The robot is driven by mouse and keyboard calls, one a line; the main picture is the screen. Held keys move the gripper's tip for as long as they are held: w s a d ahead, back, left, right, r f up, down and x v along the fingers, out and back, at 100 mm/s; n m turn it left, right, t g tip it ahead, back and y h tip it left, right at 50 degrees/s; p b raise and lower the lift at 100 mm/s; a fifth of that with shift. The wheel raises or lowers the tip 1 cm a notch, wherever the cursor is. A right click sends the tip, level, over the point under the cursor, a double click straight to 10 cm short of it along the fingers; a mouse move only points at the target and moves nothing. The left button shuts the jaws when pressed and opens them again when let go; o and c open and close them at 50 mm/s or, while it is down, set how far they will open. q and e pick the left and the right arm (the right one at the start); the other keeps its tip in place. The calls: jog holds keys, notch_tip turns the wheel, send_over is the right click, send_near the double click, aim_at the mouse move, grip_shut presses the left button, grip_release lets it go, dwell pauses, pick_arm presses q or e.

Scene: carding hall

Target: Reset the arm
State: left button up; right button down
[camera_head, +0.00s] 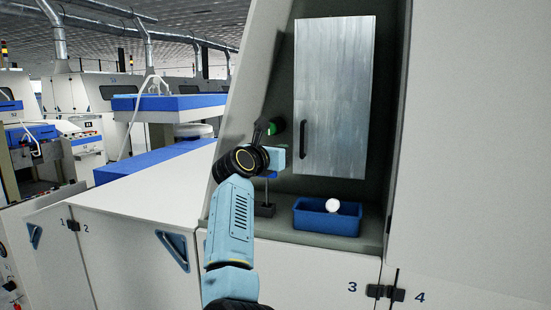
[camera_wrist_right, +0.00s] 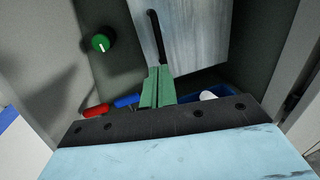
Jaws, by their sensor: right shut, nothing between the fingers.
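My right arm (camera_head: 231,222) rises from the bottom of the head view into the front of an open machine recess. In the wrist view my right gripper (camera_wrist_right: 157,88) has its green fingers together with nothing between them. It is in front of the metal door's black handle (camera_wrist_right: 157,35), which shows just beyond the fingertips; I cannot tell the gap. In the head view the fingertips are hard to make out. My left gripper is not in view.
The metal door (camera_head: 335,95) is at the recess's back. A green knob (camera_wrist_right: 102,40) is left of it. A blue tray (camera_head: 318,220) holding a white ball (camera_head: 332,205) stands on the ledge. Red (camera_wrist_right: 95,110) and blue (camera_wrist_right: 127,101) parts lie low behind the gripper. White cabinets flank the recess.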

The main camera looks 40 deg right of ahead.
jog(key=shift+b+v, duration=0.3)
jog(key=shift+v, duration=1.45)
